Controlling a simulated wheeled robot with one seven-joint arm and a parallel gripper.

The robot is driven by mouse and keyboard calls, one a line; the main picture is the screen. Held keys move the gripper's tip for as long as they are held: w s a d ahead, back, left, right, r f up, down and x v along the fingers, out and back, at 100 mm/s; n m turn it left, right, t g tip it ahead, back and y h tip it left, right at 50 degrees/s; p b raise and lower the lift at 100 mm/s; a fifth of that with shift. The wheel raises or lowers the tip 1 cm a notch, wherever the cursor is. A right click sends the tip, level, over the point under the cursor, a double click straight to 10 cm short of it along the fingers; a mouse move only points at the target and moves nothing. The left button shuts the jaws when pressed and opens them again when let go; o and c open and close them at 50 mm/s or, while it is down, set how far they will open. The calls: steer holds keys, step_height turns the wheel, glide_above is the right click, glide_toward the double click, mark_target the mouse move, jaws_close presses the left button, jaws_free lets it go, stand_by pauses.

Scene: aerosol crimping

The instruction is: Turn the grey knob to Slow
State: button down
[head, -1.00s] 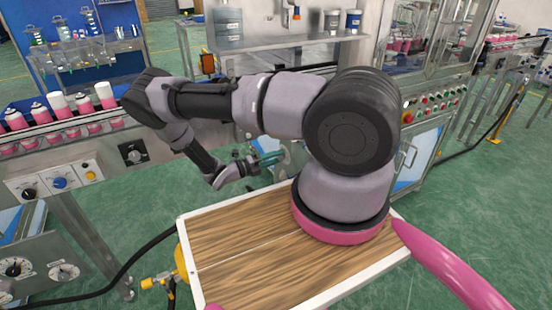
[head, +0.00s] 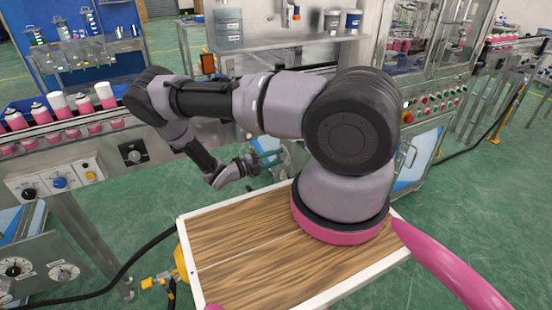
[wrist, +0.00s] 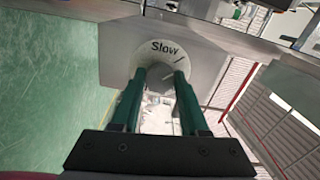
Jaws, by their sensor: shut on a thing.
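The grey knob (wrist: 159,76) sits in the middle of a pale round dial (wrist: 145,52) on a grey metal panel in the wrist view. The word "Slow" is printed above the knob, with a thin dark line to its right. My gripper (wrist: 158,82) has its two green fingers on either side of the knob, shut on it. The fingers cover the knob's sides, and I cannot tell exactly where it points. In the head view my gripper (head: 270,157) is beyond the wooden top, and the knob cannot be made out there.
A wooden top with a white rim (head: 235,275) lies under my arm. A conveyor with pink and white cans (head: 60,112) runs at the left, above a panel with a blue knob (head: 60,183). A machine with a button panel (head: 435,103) stands at the right. Green floor is open between.

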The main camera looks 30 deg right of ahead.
steer(key=shift+c, duration=2.1)
jaws_free()
steer(key=a, duration=1.1)
steer(key=shift+s, duration=0.15)
